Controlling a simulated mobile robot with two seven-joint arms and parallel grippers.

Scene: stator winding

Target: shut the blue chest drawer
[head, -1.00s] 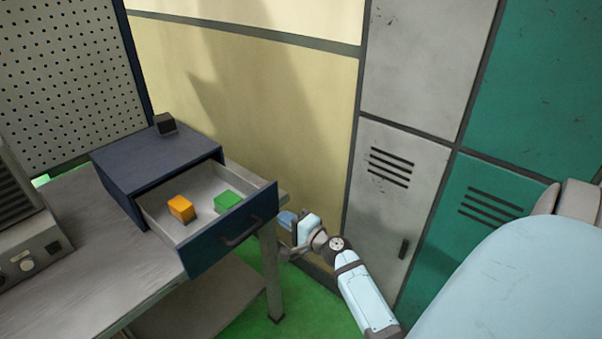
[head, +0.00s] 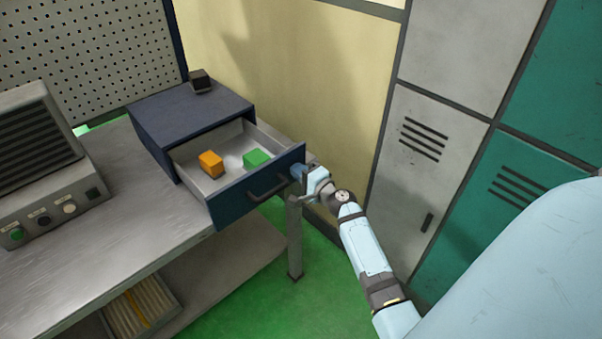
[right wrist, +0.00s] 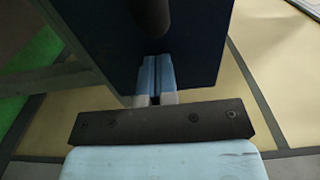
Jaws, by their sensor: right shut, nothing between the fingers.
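The blue chest (head: 190,112) stands on the workbench with its drawer (head: 252,186) pulled out toward the right front. The drawer's dark front has a bar handle (head: 268,186), which also shows at the top of the right wrist view (right wrist: 152,14). An orange cube (head: 211,164) and a green block (head: 257,159) lie inside the drawer. My right gripper (head: 298,172) is at the right end of the drawer front. In the right wrist view its shut, empty fingers (right wrist: 157,76) are up against or very close to the front panel; contact is not certain. My left gripper is not in view.
A small dark cube (head: 201,81) sits on the chest top. A grey control box (head: 42,165) with buttons stands left on the metal workbench (head: 120,215). Lockers (head: 420,130) and a yellow wall are behind my right arm. A crate (head: 142,305) is on the lower shelf.

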